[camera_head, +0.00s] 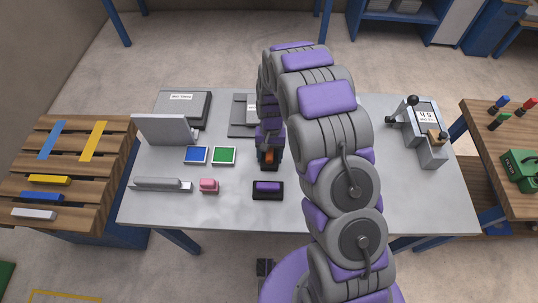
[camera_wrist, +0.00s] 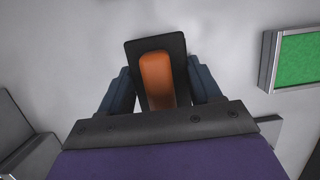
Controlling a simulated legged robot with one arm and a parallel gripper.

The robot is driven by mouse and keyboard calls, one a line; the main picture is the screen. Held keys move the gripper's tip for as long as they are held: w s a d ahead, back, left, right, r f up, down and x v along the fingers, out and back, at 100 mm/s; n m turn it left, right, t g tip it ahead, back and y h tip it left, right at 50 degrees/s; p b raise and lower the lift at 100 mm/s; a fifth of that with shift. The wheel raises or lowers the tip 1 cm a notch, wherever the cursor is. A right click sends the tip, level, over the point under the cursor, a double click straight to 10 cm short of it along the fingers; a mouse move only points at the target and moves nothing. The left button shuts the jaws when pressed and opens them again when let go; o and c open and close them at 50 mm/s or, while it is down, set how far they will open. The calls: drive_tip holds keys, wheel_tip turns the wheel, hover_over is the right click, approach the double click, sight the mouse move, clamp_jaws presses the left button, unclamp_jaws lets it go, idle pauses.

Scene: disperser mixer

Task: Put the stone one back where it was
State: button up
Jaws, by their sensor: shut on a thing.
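My gripper (camera_head: 269,148) is over the middle of the grey table, with its jaws on a dark block with an orange top (camera_head: 269,158). In the wrist view the orange-topped dark block (camera_wrist: 157,80) sits between the two blue-grey fingers (camera_wrist: 160,92). I cannot tell whether its base touches the table. A dark block with a purple top (camera_head: 267,188) stands just in front of the gripper. A small pink block (camera_head: 209,185) stands left of that. No thing in view is plainly made of stone.
A blue pad (camera_head: 196,155) and a green pad (camera_head: 224,155) lie left of the gripper. A grey bar (camera_head: 161,185) and an upright grey panel (camera_head: 163,130) are farther left. The table's front right is clear.

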drive_tip(key=shift+d, duration=0.1)
drive_tip(key=o, duration=1.2)
drive_tip(key=shift+a, duration=0.3)
drive_tip(key=shift+d+r, duration=0.1)
drive_tip(key=shift+d, duration=0.05)
drive_tip(key=shift+w+r, duration=0.1)
drive_tip(key=shift+r, duration=0.15)
drive_tip(key=p+v, duration=0.2)
drive_tip(key=v, duration=0.9)
drive_tip(key=shift+r+p, duration=0.3)
drive_tip(key=shift+p, duration=0.1)
